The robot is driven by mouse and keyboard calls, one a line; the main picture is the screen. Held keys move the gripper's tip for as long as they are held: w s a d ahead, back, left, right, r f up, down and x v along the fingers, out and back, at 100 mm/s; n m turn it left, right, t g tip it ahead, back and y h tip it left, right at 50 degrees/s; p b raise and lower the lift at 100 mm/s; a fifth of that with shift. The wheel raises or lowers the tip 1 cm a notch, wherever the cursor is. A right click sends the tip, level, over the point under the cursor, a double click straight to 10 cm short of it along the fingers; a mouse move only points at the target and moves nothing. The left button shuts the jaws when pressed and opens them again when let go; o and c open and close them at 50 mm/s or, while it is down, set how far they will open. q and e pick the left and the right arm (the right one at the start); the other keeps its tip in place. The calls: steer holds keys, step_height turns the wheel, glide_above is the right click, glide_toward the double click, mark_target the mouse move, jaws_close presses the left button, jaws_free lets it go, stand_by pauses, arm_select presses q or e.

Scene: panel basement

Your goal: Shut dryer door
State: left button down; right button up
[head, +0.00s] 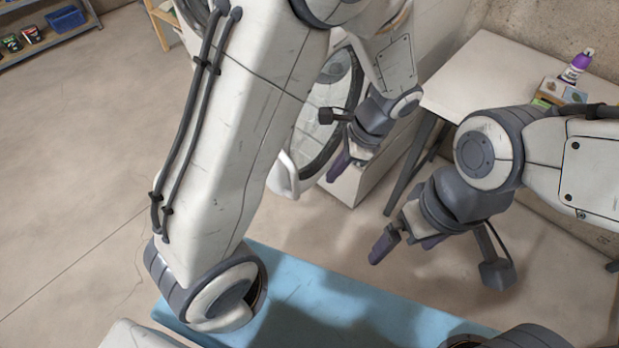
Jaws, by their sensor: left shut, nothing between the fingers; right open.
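The dryer door (309,146) is a round glass door with a dark ring and a pale outer rim. It stands ajar, swung out from the white dryer (349,188). My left arm hides much of the door and most of the dryer front. My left gripper (340,165) is shut and empty, just to the right of the door's lower part. I cannot tell whether it touches the door. My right gripper (392,238) is open and empty, lower and further right, over the floor and apart from the dryer.
A white table (480,75) stands to the right of the dryer, with a purple-capped bottle (577,66) and small boxes on it. A shelf (50,48) with a blue bin (64,19) is at the top left. The floor at the left is clear.

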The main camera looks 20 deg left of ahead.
arm_select(q)
steer(key=s+a+f, duration=0.2)
steer(key=a+f, duration=0.1)
steer(key=a, duration=0.2)
steer(key=shift+p, duration=0.3)
steer(key=shift+f, duration=0.1)
